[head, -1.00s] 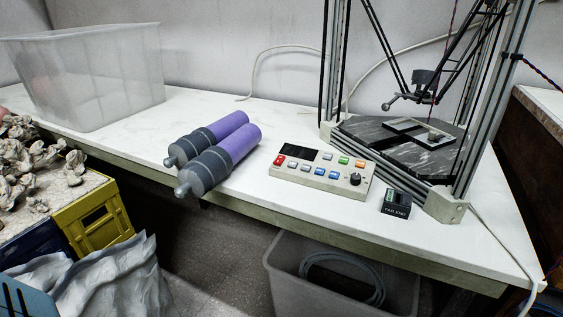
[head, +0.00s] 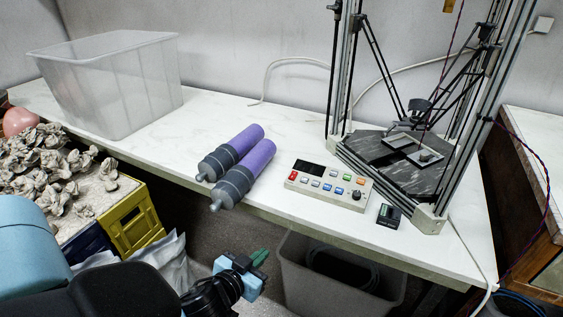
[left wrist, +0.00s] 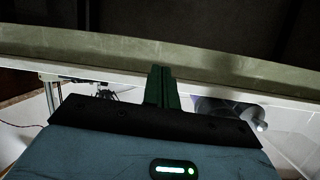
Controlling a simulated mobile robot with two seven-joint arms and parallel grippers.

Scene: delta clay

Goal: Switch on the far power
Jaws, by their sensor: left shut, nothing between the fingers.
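A small black switch box (head: 389,216) stands on the white table near its front edge, right of the control panel and by the front foot of the delta frame. Its label read "FAR END" in the earlier head view; its switch position is too small to tell. My left gripper (head: 259,257) is low in front of the table, left of the box and well apart from it. Its green fingers are together and empty; they also show in the left wrist view (left wrist: 162,88), in front of the table edge. My right gripper is not in view.
A control panel (head: 329,186) with coloured buttons sits left of the box. The delta frame (head: 430,222) stands behind the box. A grey bin (head: 335,290) is below the table.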

